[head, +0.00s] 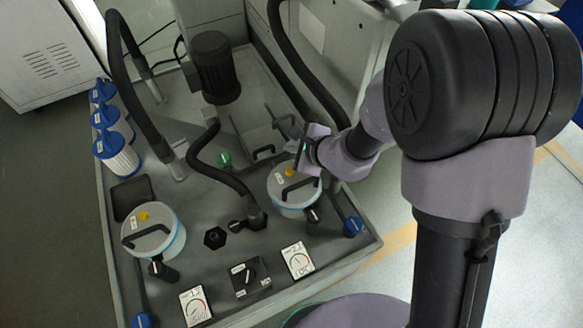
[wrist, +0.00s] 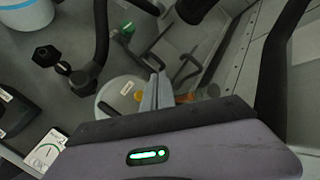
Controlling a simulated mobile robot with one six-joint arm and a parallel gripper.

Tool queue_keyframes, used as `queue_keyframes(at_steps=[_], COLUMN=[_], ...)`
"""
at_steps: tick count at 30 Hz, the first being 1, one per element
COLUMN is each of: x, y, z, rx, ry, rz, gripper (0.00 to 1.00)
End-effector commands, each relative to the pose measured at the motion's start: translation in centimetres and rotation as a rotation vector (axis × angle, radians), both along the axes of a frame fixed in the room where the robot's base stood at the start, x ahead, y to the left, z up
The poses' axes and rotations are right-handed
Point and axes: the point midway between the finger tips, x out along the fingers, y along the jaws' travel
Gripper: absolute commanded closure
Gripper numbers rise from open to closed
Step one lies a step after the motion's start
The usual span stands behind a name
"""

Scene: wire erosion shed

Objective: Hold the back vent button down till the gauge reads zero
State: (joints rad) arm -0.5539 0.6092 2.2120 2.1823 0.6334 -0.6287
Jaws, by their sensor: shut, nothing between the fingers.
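Two round pale canisters with grey lids, black handles and yellow buttons stand on the grey deck. The farther canister (head: 292,206) carries the yellow vent button (head: 289,171); the nearer canister (head: 165,250) has its own yellow button (head: 143,216). My gripper (head: 301,158) is shut and empty, over the farther canister's lid. In the wrist view its fingers (wrist: 157,90) appear just beside the yellow button (wrist: 138,95); I cannot tell if they touch it. Two white dial gauges, one at right (head: 298,260) and one at left (head: 195,305), sit at the front; their readings are too small to tell.
A black box with a knob (head: 250,277) sits between the gauges. Black hoses (head: 222,165) arch over the deck near the farther canister. A black motor (head: 214,68) stands behind, and blue-capped filters (head: 118,155) are at the left. Blue knobs (head: 353,226) mark the front corners.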

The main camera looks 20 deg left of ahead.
Motion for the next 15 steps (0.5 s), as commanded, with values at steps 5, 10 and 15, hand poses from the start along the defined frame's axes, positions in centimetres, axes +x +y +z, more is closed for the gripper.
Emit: queue_keyframes(at_steps=[5, 10, 15], x=[0.0, 0.0, 0.0], y=[0.0, 0.0, 0.0], z=[-1.1, -3.2, -5.8], rx=[0.000, 0.000, 0.000], ry=[0.001, 0.001, 0.001], rz=[0.001, 0.001, 0.001], gripper=[1.00, 1.00, 1.00])
